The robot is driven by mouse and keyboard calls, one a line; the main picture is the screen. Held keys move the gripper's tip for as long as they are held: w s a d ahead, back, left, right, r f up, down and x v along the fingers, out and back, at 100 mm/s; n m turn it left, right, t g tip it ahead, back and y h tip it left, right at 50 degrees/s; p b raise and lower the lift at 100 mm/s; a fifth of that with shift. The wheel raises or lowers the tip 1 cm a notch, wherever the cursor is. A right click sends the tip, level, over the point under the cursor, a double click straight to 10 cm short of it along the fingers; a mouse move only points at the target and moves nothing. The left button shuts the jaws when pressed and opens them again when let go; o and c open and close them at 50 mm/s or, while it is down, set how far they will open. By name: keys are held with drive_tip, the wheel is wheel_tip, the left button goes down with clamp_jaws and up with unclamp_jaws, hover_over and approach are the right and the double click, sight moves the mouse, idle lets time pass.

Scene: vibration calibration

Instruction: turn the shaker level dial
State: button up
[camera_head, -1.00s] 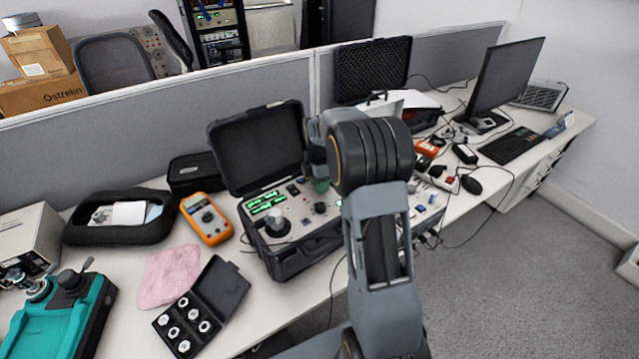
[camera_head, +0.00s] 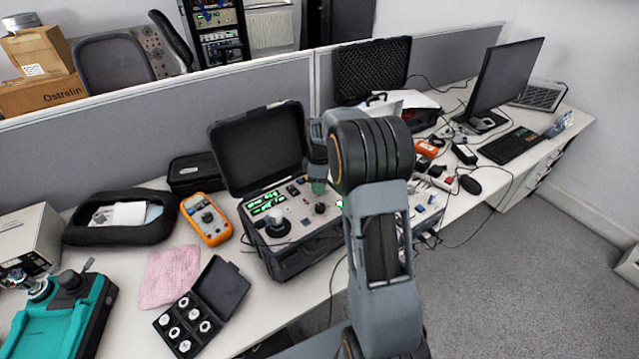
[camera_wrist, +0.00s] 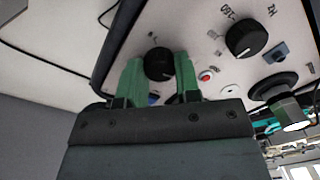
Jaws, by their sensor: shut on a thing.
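The calibration case (camera_head: 290,255) stands open on the desk, its lid up, with green lit readouts on its panel. In the wrist view, a black round dial (camera_wrist: 158,64) sits on the pale panel (camera_wrist: 195,30) between the two green fingers of my gripper (camera_wrist: 159,72). My gripper is shut on this dial, one finger on each side. Its printed label is too small to read. A second, larger black dial (camera_wrist: 246,38) marked Hz is beside it, apart from the fingers. In the head view, my gripper (camera_head: 318,187) is over the panel and my arm hides the held dial.
A red button (camera_wrist: 206,75) and a silver-tipped shaker post (camera_wrist: 290,112) are near the fingers. An orange multimeter (camera_head: 206,219), a pink cloth (camera_head: 169,276) and a black box of mounts (camera_head: 203,307) lie left of the case.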

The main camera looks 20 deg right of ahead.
drive_tip(key=m, duration=0.5)
drive_tip(key=shift+m, duration=0.3)
drive_tip(key=m, duration=0.4)
drive_tip(key=shift+d+t, duration=0.1)
drive_tip(key=shift+t, duration=0.2)
drive_tip(key=m, duration=0.5)
drive_tip(key=shift+m, duration=0.4)
drive_tip(key=shift+d+r+m, duration=0.1)
drive_tip(key=shift+m, duration=2.1)
drive_tip(key=o, duration=0.9)
